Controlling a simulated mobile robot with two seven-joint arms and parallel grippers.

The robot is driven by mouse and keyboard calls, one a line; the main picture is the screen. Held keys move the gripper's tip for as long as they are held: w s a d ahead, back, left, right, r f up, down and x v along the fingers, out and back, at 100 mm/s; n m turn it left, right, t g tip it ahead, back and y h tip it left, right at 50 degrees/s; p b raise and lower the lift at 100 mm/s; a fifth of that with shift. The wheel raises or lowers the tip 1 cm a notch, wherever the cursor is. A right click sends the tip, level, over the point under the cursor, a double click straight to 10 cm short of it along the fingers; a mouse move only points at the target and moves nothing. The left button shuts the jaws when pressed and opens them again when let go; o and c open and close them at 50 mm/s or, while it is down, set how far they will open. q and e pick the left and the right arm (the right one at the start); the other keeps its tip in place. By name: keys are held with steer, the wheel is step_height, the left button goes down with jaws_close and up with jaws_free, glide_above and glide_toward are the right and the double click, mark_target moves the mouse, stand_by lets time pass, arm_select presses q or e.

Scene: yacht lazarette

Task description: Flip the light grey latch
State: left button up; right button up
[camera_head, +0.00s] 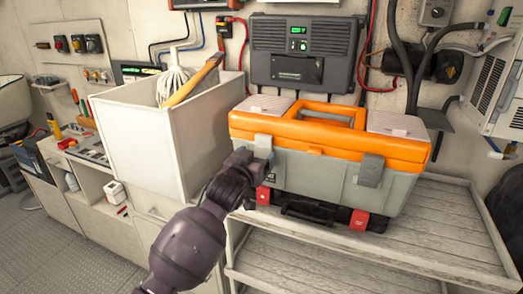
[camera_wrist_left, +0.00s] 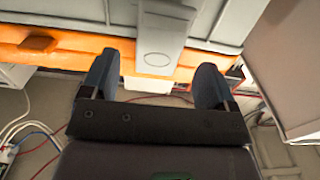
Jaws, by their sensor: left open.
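A toolbox (camera_head: 300,172) with a grey body and orange lid stands on a slatted wooden shelf. Its left latch (camera_head: 263,142) is light grey and lies against the front, partly hidden by my gripper; a darker grey latch (camera_head: 369,170) is on the right of the front. My left gripper (camera_head: 262,158) is at the left latch. In the left wrist view its open fingers (camera_wrist_left: 156,66) are on either side of the light grey latch (camera_wrist_left: 163,45), with a gap to each side. Contact cannot be told. My right gripper is not in view.
A white open bin (camera_head: 140,145) with a mop and a wooden handle stands left of the toolbox. A grey powered unit (camera_head: 303,55) is on the wall behind. The shelf (camera_head: 440,225) is clear to the right.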

mark_target(262, 149)
arm_select(q)
steer(key=x, duration=0.3)
steer(key=shift+w+d, duration=0.15)
steer(key=shift+w, duration=0.2)
steer(key=shift+c, duration=0.3)
